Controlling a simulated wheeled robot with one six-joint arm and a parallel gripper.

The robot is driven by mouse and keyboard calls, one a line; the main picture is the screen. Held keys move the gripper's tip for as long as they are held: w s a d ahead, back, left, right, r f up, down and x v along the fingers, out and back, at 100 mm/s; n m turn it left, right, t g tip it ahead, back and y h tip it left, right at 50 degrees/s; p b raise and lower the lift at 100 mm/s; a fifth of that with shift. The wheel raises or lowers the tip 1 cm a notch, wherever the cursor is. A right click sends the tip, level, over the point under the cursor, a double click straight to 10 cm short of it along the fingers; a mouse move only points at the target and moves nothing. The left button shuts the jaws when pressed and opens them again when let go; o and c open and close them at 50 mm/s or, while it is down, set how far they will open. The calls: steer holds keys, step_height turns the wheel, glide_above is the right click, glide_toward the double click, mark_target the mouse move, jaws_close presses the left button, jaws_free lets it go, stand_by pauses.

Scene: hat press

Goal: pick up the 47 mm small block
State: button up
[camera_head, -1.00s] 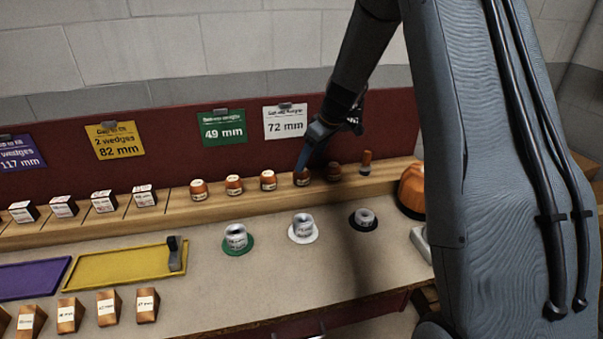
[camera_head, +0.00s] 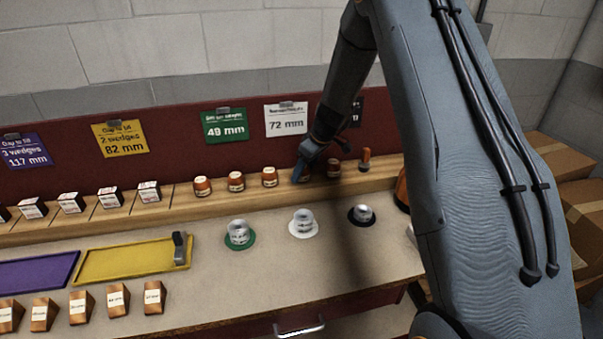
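Several small round orange-brown blocks with white labels stand in a row on the wooden ledge (camera_head: 150,214). Three stand clear to the left of my gripper: a left one (camera_head: 202,187), a middle one (camera_head: 236,181) and a right one (camera_head: 269,176). Another block (camera_head: 306,173) is partly hidden by my gripper (camera_head: 298,175), and one more (camera_head: 333,168) stands to its right. Their labels are too small to read, so I cannot tell which is 47 mm.
Cups on green (camera_head: 239,246), white (camera_head: 304,231) and black (camera_head: 362,220) discs stand in front of the ledge. White-labelled boxes (camera_head: 69,202) stand left. A yellow tray (camera_head: 110,264) and wooden wedges (camera_head: 117,300) are nearer. A dark red backboard (camera_head: 180,130) rises behind.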

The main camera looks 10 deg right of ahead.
steer(key=c, duration=0.8)
steer(key=shift+r, duration=0.15)
